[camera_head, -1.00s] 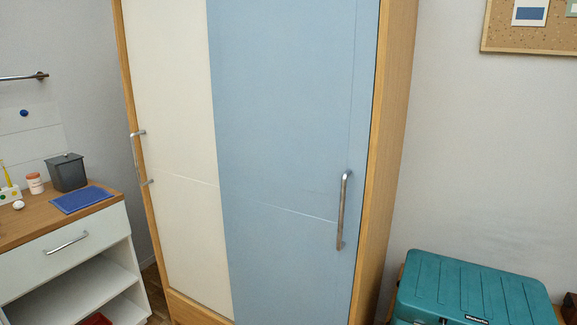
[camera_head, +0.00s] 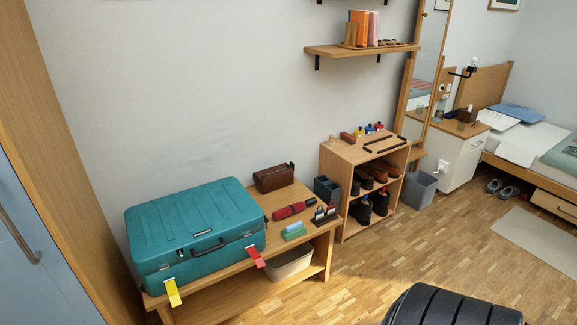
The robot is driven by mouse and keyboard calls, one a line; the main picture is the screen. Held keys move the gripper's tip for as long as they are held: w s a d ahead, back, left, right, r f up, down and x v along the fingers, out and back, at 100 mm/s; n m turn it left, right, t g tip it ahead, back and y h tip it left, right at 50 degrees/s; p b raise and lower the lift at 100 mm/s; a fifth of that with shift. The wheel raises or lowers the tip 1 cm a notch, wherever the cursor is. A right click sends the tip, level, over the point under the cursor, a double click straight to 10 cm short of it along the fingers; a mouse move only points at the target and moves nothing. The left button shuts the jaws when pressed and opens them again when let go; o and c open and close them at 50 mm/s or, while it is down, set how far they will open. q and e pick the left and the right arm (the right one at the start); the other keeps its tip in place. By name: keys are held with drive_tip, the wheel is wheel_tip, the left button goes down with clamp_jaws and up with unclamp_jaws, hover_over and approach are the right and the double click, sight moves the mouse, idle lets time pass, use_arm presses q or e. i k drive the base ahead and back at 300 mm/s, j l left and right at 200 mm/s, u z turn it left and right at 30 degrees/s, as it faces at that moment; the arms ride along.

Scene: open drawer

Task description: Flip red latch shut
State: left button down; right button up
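A teal hard case (camera_head: 190,225) lies with its lid down on a low wooden table, left of the middle in the head view. A red latch (camera_head: 256,257) sticks out from the right part of its front edge and hangs open. A yellow latch (camera_head: 173,292) sticks out open from the left part of the same edge. A dark handle sits between them. Neither of my grippers shows. A black ribbed part at the bottom right seems to be mine.
The table (camera_head: 317,235) also bears a brown box (camera_head: 273,178), a red rolled item and brushes. A bin (camera_head: 290,266) stands beneath. A shoe shelf (camera_head: 343,151) stands to the right. The wooden floor (camera_head: 370,265) before the table is largely clear. A wardrobe edges the left.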

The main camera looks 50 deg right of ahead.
sight(258, 258)
drive_tip(key=z, duration=1.35)
